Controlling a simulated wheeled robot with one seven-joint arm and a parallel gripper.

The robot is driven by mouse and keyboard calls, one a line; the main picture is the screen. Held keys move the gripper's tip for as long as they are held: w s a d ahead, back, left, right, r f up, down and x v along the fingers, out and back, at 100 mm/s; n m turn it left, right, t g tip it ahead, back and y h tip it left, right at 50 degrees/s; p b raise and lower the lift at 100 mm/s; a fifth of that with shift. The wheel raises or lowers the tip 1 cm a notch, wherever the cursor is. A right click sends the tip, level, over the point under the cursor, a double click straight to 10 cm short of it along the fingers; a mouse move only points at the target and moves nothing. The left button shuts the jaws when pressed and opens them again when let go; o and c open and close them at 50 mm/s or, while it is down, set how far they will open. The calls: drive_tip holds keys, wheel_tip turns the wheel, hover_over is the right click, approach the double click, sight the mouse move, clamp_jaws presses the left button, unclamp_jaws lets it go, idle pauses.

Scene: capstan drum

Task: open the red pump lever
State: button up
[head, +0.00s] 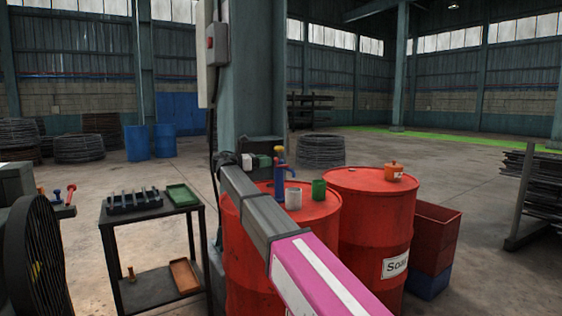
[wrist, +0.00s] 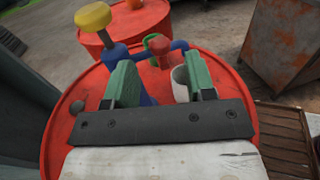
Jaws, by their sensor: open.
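A blue hand pump (head: 280,180) stands on top of the near red drum (head: 250,245). In the head view my gripper (head: 256,161) is beside the pump's upper part. The fingers and palm hide the pump's lower part.
A white mug (head: 293,199) and a green mug (head: 318,189) stand on the drum close to the pump. A second red drum (head: 375,225) holds an orange pot (head: 393,171). A green column (head: 252,70) rises behind. A black cart (head: 150,235) stands at left.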

drive_tip(key=x, duration=0.7)
drive_tip(key=shift+d, duration=0.1)
drive_tip(key=c, duration=0.9)
